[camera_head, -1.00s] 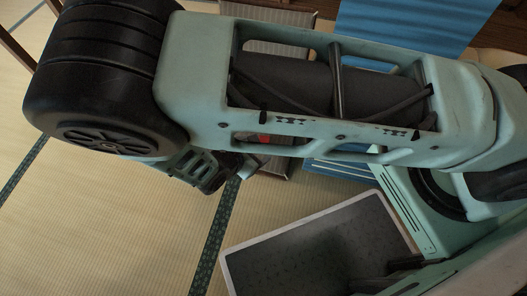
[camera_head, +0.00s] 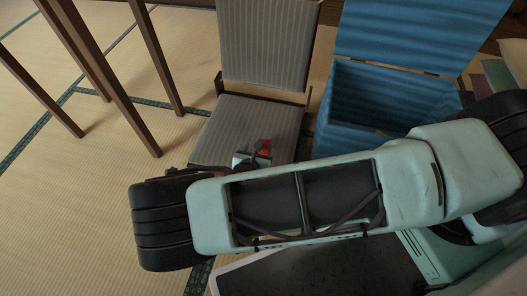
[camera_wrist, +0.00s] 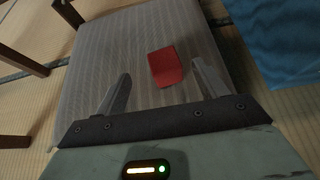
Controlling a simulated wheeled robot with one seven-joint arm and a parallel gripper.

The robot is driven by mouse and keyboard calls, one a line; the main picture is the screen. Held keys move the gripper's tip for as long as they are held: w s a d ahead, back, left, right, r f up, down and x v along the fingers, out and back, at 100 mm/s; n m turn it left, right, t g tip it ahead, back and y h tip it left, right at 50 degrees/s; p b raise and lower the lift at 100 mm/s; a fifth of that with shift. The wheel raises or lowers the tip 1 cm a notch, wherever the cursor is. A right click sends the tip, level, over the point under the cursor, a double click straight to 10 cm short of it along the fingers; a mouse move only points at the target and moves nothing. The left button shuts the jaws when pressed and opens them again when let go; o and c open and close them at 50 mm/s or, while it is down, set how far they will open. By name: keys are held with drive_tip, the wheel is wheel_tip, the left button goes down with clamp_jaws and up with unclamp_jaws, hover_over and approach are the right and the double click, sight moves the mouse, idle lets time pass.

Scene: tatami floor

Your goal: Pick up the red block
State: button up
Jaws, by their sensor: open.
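The red block (camera_wrist: 166,67) lies on the grey striped seat of a low chair (camera_wrist: 110,50). In the wrist view it is ahead of my gripper (camera_wrist: 160,88), between the lines of the two fingers and nearer the right one. My gripper is open and empty. In the head view the red block (camera_head: 264,147) shows partly, beside my gripper (camera_head: 255,155) over the front part of the chair seat (camera_head: 245,120). My arm hides part of the area below it. I cannot tell the height of the fingers above the seat.
A blue open box (camera_head: 385,105) with its lid up stands right of the chair. The chair's backrest (camera_head: 268,45) rises behind the seat. Brown wooden legs (camera_head: 100,70) stand at the left.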

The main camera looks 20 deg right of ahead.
sight(265, 142)
drive_tip(key=b+x, duration=0.1)
drive_tip(key=x, duration=0.1)
drive_tip(key=shift+w+d+f, duration=0.15)
drive_tip(key=shift+f, duration=0.05)
drive_tip(key=b+x, duration=0.3)
drive_tip(key=x, duration=0.1)
drive_tip(key=shift+d+f+b, duration=0.2)
drive_tip(key=shift+d+b, duration=0.1)
drive_tip(key=shift+w+d, duration=0.15)
drive_tip(key=shift+w, duration=0.15)
drive_tip(key=c, duration=1.2)
